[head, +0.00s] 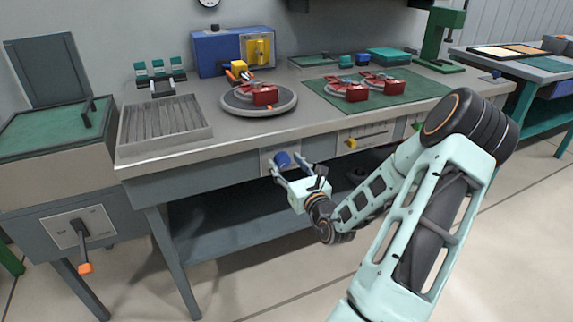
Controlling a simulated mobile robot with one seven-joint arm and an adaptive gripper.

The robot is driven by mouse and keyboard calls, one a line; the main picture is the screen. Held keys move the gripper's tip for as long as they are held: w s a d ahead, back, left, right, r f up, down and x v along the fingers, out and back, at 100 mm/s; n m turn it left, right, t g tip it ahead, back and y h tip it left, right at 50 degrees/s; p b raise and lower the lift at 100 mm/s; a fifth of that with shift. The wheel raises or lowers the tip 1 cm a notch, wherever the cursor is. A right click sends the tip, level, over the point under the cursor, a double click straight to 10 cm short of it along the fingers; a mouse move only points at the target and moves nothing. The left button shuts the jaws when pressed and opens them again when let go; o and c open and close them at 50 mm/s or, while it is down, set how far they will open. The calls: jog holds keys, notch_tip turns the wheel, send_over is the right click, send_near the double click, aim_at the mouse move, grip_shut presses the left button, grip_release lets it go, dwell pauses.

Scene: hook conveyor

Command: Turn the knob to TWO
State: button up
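The blue knob (282,159) sits on a light panel (266,164) on the front face of the workbench. My gripper (289,165) is in front of this panel, with its fingers spread apart. In this view one finger is just left of and below the knob and the other is to its right. I cannot tell whether either finger touches the knob. The markings on the panel are too small to read, so the knob's setting cannot be told.
A yellow slider (351,143) is on the bench front to the right. A lever with an orange handle (86,268) hangs on the left cabinet. A round turntable (258,106) with a red part, a ribbed tray (165,123) and a green mat (425,90) are on the bench top.

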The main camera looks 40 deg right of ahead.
jog(key=c, duration=1.1)
jog(key=shift+r+p, duration=0.15)
jog(key=shift+p, duration=0.35)
